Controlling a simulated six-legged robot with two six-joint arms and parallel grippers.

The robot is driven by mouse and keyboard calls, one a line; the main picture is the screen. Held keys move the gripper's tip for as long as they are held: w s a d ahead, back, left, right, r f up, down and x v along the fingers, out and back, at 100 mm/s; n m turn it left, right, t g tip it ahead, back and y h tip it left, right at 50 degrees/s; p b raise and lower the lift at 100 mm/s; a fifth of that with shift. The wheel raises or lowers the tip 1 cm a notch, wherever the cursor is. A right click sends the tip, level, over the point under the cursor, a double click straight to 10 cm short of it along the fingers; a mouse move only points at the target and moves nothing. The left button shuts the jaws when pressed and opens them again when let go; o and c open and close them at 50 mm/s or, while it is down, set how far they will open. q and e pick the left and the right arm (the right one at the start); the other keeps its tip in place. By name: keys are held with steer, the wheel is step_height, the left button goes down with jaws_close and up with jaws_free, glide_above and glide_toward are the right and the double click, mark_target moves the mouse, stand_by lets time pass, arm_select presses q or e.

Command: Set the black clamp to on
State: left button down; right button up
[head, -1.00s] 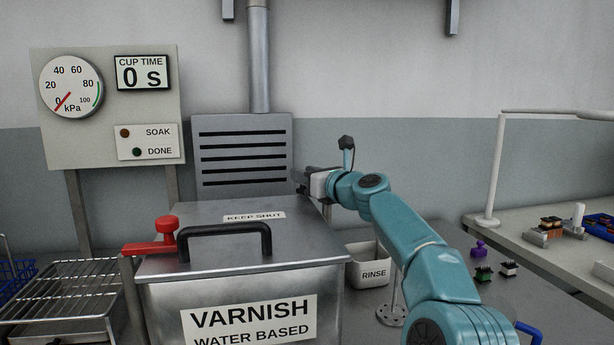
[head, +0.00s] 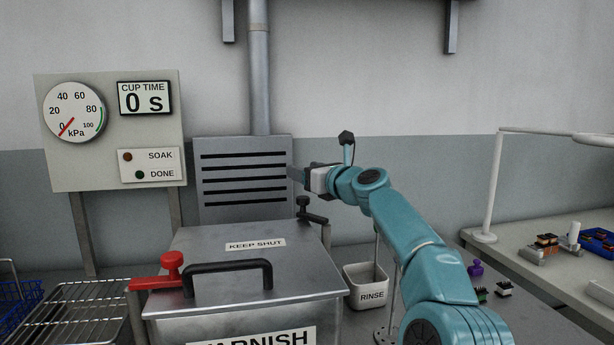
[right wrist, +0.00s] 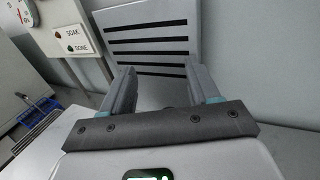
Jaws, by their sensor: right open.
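The black clamp (head: 308,211) is at the back right edge of the metal varnish tank, with a round knob and a short arm reaching right. My right gripper (head: 294,174) is open and empty, above the black clamp and apart from it, in front of the vented grey box. In the right wrist view its two fingers (right wrist: 159,82) stand wide apart with nothing between them. The clamp cannot be made out clearly there. My left gripper is not in view.
The tank lid (head: 205,244) is down, with a black handle (head: 228,277) and a red clamp (head: 170,272) at left. A rinse cup (head: 368,287) stands right of the tank. A wire rack (head: 75,310) is at left. A gauge panel (head: 110,130) stands behind.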

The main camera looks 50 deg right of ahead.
mark_target(307, 199)
step_height(307, 199, up, 13)
steer(key=p, duration=0.9)
steer(key=shift+f, duration=0.1)
